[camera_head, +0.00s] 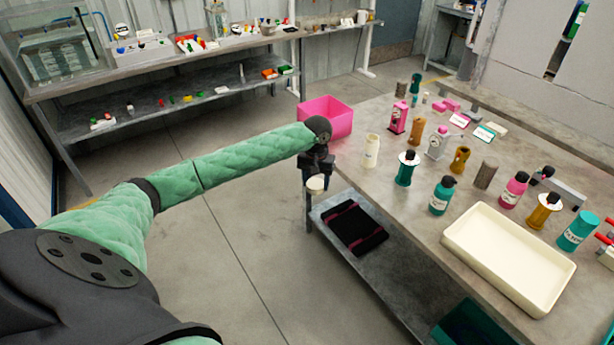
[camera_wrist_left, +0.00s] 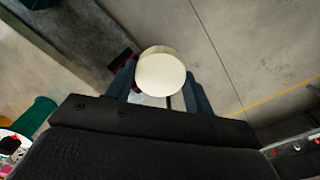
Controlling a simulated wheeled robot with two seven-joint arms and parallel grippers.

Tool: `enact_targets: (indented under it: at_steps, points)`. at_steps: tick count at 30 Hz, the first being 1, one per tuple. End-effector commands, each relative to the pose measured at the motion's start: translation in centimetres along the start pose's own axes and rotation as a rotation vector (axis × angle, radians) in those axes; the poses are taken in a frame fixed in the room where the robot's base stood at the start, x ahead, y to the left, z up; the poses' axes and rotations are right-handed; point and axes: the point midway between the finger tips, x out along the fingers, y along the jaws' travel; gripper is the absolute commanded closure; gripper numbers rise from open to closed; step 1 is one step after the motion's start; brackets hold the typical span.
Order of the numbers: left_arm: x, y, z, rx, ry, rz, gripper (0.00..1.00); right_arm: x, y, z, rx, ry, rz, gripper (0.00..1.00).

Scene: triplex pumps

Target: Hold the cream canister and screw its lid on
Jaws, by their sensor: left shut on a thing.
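The cream canister (camera_head: 371,152) stands upright on the grey table near its left edge, with no lid seen on top. My left gripper (camera_head: 315,176) is off the table's left edge, to the left of the canister and apart from it. It is shut on a round cream lid (camera_head: 315,184). In the left wrist view the lid (camera_wrist_left: 160,72) shows as a pale disc between the two fingers (camera_wrist_left: 160,92); its far side is hidden. My right gripper is not in view.
A pink bin (camera_head: 327,116) stands behind my left gripper. Several bottles, including a teal one (camera_head: 407,168), stand right of the canister. A cream tray (camera_head: 508,258) lies at the table's front. A dark folded cloth (camera_head: 354,227) lies on the lower shelf.

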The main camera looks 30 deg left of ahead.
Motion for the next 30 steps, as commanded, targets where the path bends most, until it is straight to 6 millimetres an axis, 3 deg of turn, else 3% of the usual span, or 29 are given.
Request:
enact_targets:
  at_steps: [1,6,15,18,23,30]
  points:
    - [0.8,1.7,0.4,0.058,-0.002,0.005,0.69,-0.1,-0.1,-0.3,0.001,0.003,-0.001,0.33]
    - [2.7,6.7,1.7,0.181,-0.001,0.005,0.69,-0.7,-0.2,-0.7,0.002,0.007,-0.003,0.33]
    - [6.1,16.6,5.5,0.254,-0.001,0.003,0.69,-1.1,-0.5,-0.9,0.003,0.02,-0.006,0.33]
    - [6.8,18.8,6.6,0.27,0.0,0.002,0.69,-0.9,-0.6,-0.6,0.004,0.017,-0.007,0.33]
    - [7.6,20.5,7.7,0.281,0.0,0.0,0.69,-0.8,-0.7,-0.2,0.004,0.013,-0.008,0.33]
    - [7.8,20.4,7.9,0.28,0.001,0.0,0.69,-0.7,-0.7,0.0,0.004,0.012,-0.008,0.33]
